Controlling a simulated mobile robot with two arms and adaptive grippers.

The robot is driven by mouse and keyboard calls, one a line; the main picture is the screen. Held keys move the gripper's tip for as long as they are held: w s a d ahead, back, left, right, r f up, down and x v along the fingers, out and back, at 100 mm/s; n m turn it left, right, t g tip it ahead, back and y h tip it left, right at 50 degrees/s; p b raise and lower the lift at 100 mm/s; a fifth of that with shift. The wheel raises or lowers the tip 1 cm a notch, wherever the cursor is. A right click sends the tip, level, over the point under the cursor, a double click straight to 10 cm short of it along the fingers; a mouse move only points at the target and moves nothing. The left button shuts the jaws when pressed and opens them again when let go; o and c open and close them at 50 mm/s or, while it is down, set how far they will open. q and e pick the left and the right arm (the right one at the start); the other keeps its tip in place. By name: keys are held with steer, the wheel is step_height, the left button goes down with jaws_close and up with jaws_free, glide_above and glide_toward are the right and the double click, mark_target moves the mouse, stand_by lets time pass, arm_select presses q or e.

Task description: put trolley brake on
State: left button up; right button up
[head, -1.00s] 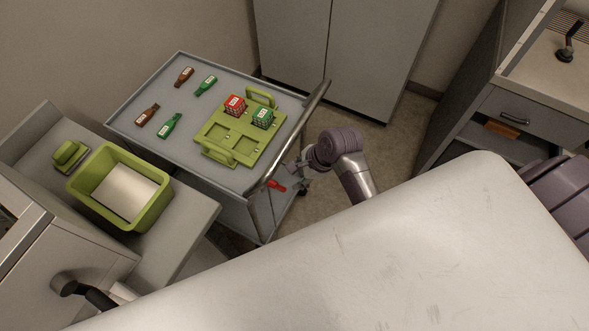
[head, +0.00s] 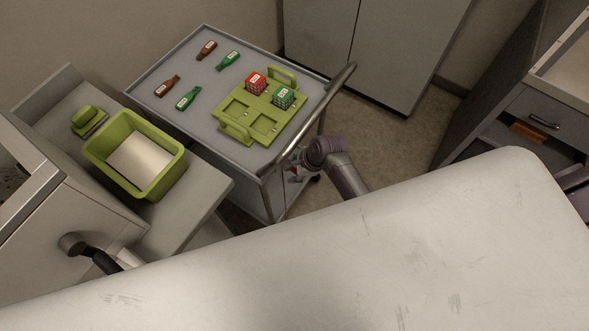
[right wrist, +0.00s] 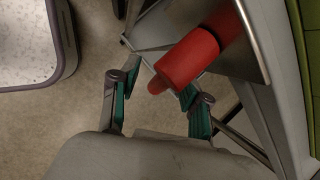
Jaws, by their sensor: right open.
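The grey trolley (head: 137,95) stands at the upper middle of the head view, with a metal push handle (head: 334,92) along its right end. A red lever (right wrist: 190,58), which looks like the brake, sticks out at the trolley's lower end in the right wrist view. Only a scrap of red shows below the handle in the head view. My right gripper (right wrist: 157,82) is open, with teal-padded fingers either side of the lever's near end; I cannot tell whether they touch it. In the head view, my right gripper (head: 297,160) is small and beside the trolley, below the handle.
The trolley top carries a green tray (head: 233,117) with red and green crates, and several small bottles. A green bin (head: 165,182) stands on the grey surface at left. A large pale surface (head: 350,255) fills the foreground. Cabinets stand behind and right; floor shows between.

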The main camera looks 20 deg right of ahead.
steer(key=shift+c, duration=0.2)
jaws_close()
steer(key=shift+r+h+p, duration=0.3)
steer(key=shift+h+p, duration=0.2)
steer(key=shift+p, duration=0.35)
steer(key=shift+w+d+t+h+p, duration=0.15)
steer(key=shift+t+h+p, duration=0.15)
steer(key=shift+t, duration=0.2)
steer(key=shift+w+d+n+t+h, duration=0.2)
steer(key=shift+d+n+t+h, duration=0.1)
steer(key=shift+n+t+h, duration=0.15)
